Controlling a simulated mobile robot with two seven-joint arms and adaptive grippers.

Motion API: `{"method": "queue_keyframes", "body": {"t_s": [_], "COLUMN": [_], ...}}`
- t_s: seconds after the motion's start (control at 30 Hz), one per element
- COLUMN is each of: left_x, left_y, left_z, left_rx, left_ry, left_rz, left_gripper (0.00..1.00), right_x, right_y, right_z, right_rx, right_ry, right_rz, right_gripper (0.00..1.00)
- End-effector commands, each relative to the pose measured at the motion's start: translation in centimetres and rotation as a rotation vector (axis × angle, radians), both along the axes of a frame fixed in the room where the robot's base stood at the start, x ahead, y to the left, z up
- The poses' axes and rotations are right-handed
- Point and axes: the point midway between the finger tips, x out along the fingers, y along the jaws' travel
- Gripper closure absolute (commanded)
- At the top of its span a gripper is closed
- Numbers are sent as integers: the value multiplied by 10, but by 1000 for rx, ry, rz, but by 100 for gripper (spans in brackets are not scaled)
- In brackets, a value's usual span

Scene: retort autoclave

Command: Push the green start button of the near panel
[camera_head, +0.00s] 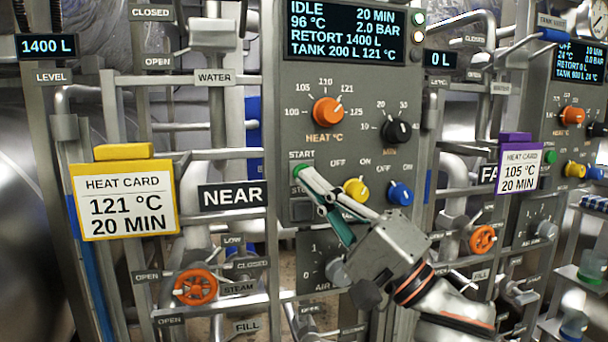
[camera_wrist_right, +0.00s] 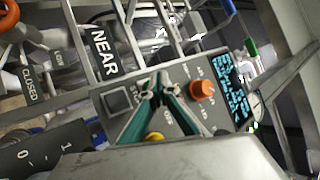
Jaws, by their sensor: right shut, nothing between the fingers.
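The near panel (camera_head: 350,95) is grey. Its screen (camera_head: 346,32) reads IDLE, 20 MIN, 96 °C, 2.0 BAR. The green start button (camera_head: 298,168) sits under the START label at the panel's left, mostly covered by my fingertips. My right gripper (camera_head: 304,173) comes in from the lower right, shut and empty, its tips at the button. I cannot tell whether they touch it. In the right wrist view the shut fingers (camera_wrist_right: 160,76) point at the panel (camera_wrist_right: 125,84) and hide the button. My left gripper is not in view.
An orange heat knob (camera_head: 328,111), a black minutes knob (camera_head: 397,130), a yellow knob (camera_head: 356,189) and a blue knob (camera_head: 400,193) stand out around my gripper. A yellow-framed heat card (camera_head: 124,200) hangs left. An orange valve wheel (camera_head: 196,287) sits below it.

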Motion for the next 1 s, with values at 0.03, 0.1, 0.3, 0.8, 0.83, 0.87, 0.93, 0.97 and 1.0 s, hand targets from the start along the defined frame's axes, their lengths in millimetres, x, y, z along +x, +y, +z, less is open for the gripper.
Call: {"method": "queue_keyframes", "body": {"t_s": [0.03, 0.1, 0.3, 0.8, 0.83, 0.87, 0.93, 0.97, 1.0], "left_x": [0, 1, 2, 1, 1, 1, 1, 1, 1], "left_y": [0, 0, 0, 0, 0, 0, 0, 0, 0], "left_z": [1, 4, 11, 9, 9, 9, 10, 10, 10], "left_rx": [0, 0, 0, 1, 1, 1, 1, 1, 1], "left_ry": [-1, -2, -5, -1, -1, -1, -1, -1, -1], "left_rz": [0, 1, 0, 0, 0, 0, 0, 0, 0], "left_gripper": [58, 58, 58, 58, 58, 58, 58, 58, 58], "right_x": [1, 2, 7, 9, 9, 9, 10, 10, 10], "right_y": [0, 1, 2, 3, 3, 3, 3, 3, 4], "right_z": [0, 1, 2, 0, 0, 0, 0, 0, 0], "right_rx": [1, 0, 1, 1, 1, 1, 1, 1, 1], "right_ry": [1, 1, 1, 1, 1, 1, 1, 1, 1], "right_rz": [1, 0, 0, 1, 1, 1, 1, 1, 1], "right_gripper": [100, 100, 100, 100, 100, 100, 100, 100, 100]}}
